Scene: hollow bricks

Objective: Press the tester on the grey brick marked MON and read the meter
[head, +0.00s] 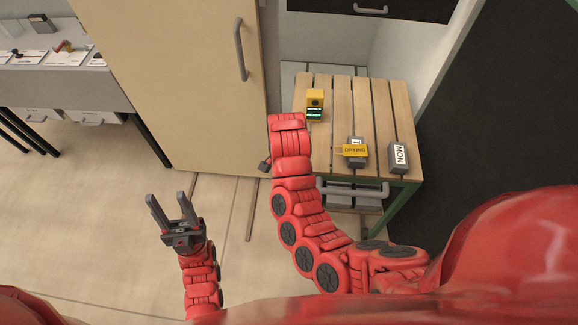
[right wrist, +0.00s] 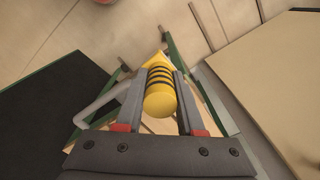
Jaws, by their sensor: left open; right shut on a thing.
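The grey brick marked MON (head: 398,157) stands at the right front of a slatted wooden bench (head: 378,100). My right gripper (right wrist: 160,103) is shut on a yellow, black-striped tester grip (right wrist: 161,95). In the head view my right arm hides that gripper. A yellow device with a lit green display (head: 314,106) shows just beyond the arm's end; its reading is too small to make out. I cannot tell whether it is part of the held tester. My left gripper (head: 172,216) is open and empty, above the floor left of the bench.
Another grey brick (head: 356,160) stands left of MON, partly covered by a yellow tag (head: 355,151) with unclear lettering. A pale cabinet door (head: 180,80) with a handle stands left of the bench. A grey table (head: 60,85) with papers is at far left. Floor between is clear.

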